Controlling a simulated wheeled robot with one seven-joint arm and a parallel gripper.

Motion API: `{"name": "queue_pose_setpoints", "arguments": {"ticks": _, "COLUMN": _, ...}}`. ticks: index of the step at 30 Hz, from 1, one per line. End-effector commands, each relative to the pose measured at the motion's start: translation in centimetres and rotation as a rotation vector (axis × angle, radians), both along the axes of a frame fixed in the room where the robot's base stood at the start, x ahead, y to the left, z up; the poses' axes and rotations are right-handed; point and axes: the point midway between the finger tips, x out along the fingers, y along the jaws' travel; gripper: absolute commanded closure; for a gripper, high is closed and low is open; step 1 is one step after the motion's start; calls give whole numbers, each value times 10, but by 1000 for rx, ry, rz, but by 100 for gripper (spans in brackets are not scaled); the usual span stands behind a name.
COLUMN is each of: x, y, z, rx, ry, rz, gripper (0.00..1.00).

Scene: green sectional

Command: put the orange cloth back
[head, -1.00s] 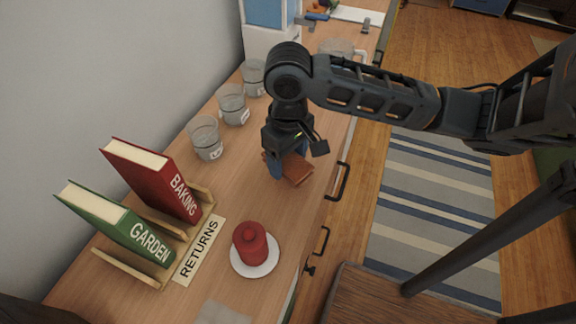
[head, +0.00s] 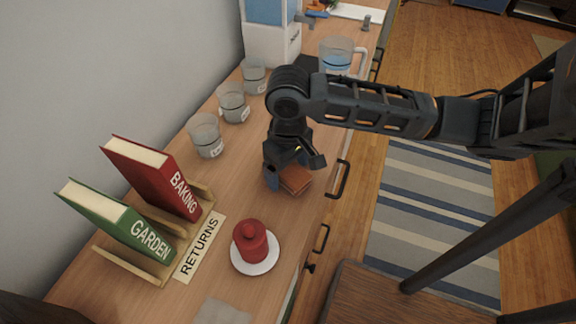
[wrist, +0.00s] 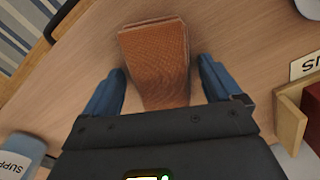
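The folded orange cloth (head: 295,180) lies on the wooden counter near its front edge. In the wrist view the cloth (wrist: 155,60) shows as a folded, textured stack between the two blue fingers, with a visible gap on each side. My gripper (head: 285,174) is open at the cloth; in the head view the arm and hand partly cover the cloth. In the wrist view my gripper (wrist: 160,68) has its fingers apart, and I see no contact with the cloth. The fingertips' exact height above the counter cannot be told.
A red lidded object (head: 251,243) stands on a white plate nearby. A RETURNS label (head: 200,248) lies beside a wooden rack with red BAKING (head: 155,180) and green GARDEN (head: 118,228) books. Several glasses (head: 206,136) line the wall; a pitcher (head: 337,56) stands behind the arm.

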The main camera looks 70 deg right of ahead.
Motion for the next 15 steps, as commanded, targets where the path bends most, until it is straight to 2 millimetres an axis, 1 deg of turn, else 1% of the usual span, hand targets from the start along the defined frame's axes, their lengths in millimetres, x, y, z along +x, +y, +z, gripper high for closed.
{"name": "queue_pose_setpoints", "arguments": {"ticks": 8, "x": 0, "y": 0, "z": 2, "rx": 0, "ry": 0, "rz": 0, "gripper": 6}}
{"name": "queue_pose_setpoints", "arguments": {"ticks": 11, "x": 0, "y": 0, "z": 8, "rx": 0, "ry": -1, "rz": 1, "gripper": 6}}
{"name": "queue_pose_setpoints", "arguments": {"ticks": 14, "x": 1, "y": 0, "z": 22, "rx": -1, "ry": -3, "rz": 1, "gripper": 6}}
{"name": "queue_pose_setpoints", "arguments": {"ticks": 15, "x": 0, "y": -1, "z": 29, "rx": -1, "ry": -3, "rz": 2, "gripper": 6}}
